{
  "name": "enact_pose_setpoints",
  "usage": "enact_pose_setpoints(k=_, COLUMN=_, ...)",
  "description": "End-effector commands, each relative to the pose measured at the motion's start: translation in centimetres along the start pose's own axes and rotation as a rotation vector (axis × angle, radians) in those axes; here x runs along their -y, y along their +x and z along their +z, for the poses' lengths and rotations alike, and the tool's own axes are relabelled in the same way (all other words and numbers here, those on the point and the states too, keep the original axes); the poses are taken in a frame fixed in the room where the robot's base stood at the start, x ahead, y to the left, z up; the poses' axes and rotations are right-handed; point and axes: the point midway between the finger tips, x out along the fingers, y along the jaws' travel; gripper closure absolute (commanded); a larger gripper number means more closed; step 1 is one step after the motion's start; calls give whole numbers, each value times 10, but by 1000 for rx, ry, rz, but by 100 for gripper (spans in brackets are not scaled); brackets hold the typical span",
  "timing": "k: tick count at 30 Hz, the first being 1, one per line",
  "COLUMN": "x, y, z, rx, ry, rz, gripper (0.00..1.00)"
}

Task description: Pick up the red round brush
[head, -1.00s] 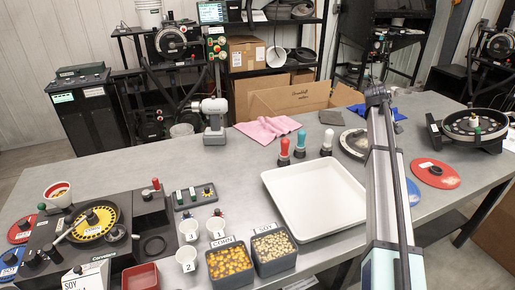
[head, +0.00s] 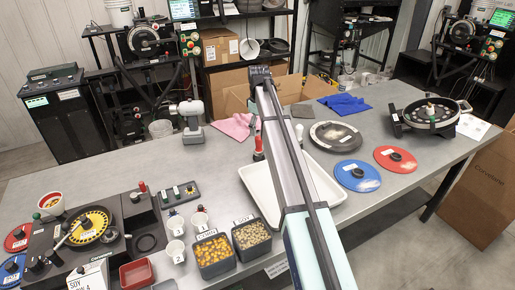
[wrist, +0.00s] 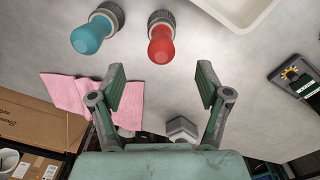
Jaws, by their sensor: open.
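A red round brush (wrist: 161,42) with a dark collar stands on the grey table in the wrist view, just beyond my fingertips and roughly centred between them. A teal brush (wrist: 92,32) stands to its left, apart from it. My gripper (wrist: 160,82) is open, its two fingers spread wide with nothing between them. My arm hides much of the brush row and the gripper there.
A white tray (head: 250,181) lies close to the brushes, partly behind my arm. A pink cloth (head: 232,126) and a grey drill-like tool (head: 191,122) are to the left. A dark disc (head: 335,136), a blue disc (head: 357,175) and a red disc (head: 395,159) lie to the right.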

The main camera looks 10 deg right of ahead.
Motion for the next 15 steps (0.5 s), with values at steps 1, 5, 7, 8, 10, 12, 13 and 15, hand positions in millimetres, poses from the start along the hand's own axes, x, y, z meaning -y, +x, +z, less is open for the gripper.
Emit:
enact_pose_setpoints(k=1, x=1, y=9, z=2, rx=2, ry=0, rz=-2, gripper=24)
enact_pose_setpoints(k=5, x=1, y=32, z=1, rx=2, ry=1, rz=-1, gripper=24)
enact_pose_setpoints(k=7, x=0, y=42, z=1, rx=2, ry=1, rz=-1, gripper=24)
enact_pose_setpoints(k=8, x=0, y=46, z=1, rx=2, ry=1, rz=-1, gripper=24)
enact_pose_setpoints(k=10, x=0, y=52, z=0, rx=0, ry=1, rz=1, gripper=24)
enact_pose_setpoints(k=12, x=0, y=56, z=0, rx=0, ry=1, rz=1, gripper=24)
enact_pose_setpoints(k=13, x=0, y=57, z=0, rx=0, ry=1, rz=1, gripper=24)
enact_pose_setpoints(k=15, x=0, y=59, z=0, rx=1, ry=1, rz=1, gripper=24)
